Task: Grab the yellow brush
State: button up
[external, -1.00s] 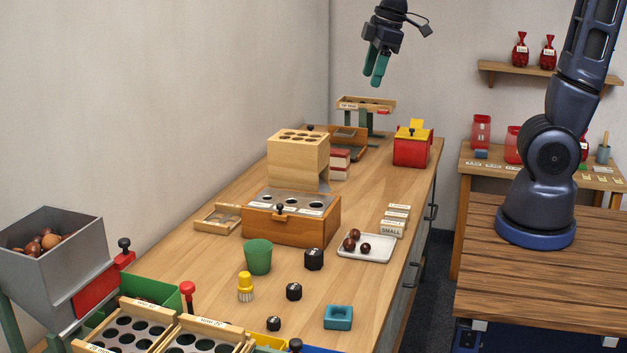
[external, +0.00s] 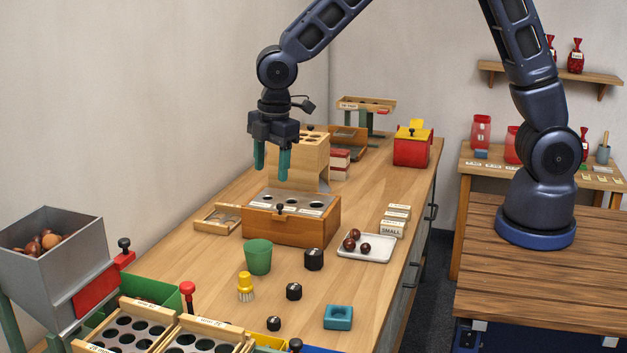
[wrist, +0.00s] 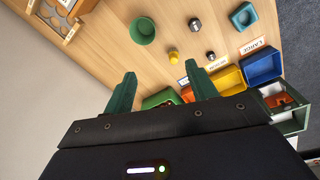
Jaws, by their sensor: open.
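The yellow brush (external: 245,287) stands upright on the workbench, bristles down, in front of the green cup (external: 258,257). In the wrist view the brush (wrist: 173,56) shows small, seen from above, a little beyond the gap between my fingertips. My gripper (external: 272,168) is open and empty, pointing down. Its two green fingers are apart, high above the bench, and appear in front of the wooden block in the external view. My gripper (wrist: 160,72) is apart from the brush, and nothing hides the brush.
Black knobbed weights (external: 294,291) and a teal block (external: 338,317) stand right of the brush. Wooden hole trays (external: 130,330) and a red-knobbed post (external: 187,294) are at the front. A chestnut hopper (external: 50,250) is at left. The wooden sorting box (external: 290,225) stands behind the cup.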

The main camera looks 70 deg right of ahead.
aim_at(244, 273)
jog(key=w+a+f+n, duration=0.1)
jog(key=a+f, duration=0.1)
jog(key=f, duration=0.2)
jog(key=w+a+f+n, duration=0.1)
jog(key=a+f, duration=0.2)
jog(key=f, duration=0.2)
jog(key=w+a+f+n+g, duration=0.1)
jog(key=a+f, duration=0.2)
jog(key=f, duration=0.2)
jog(key=shift+w+f, duration=0.25)
notch_tip(244, 273, down, 5)
jog(key=shift+a+f, duration=0.1)
jog(key=shift+f, duration=0.1)
jog(key=shift+a+f, duration=0.2)
jog(key=shift+f, duration=1.15)
jog(key=shift+a+f, duration=0.2)
jog(key=shift+f, duration=1.1)
jog(key=c, duration=1.1)
jog(key=shift+o, duration=0.2)
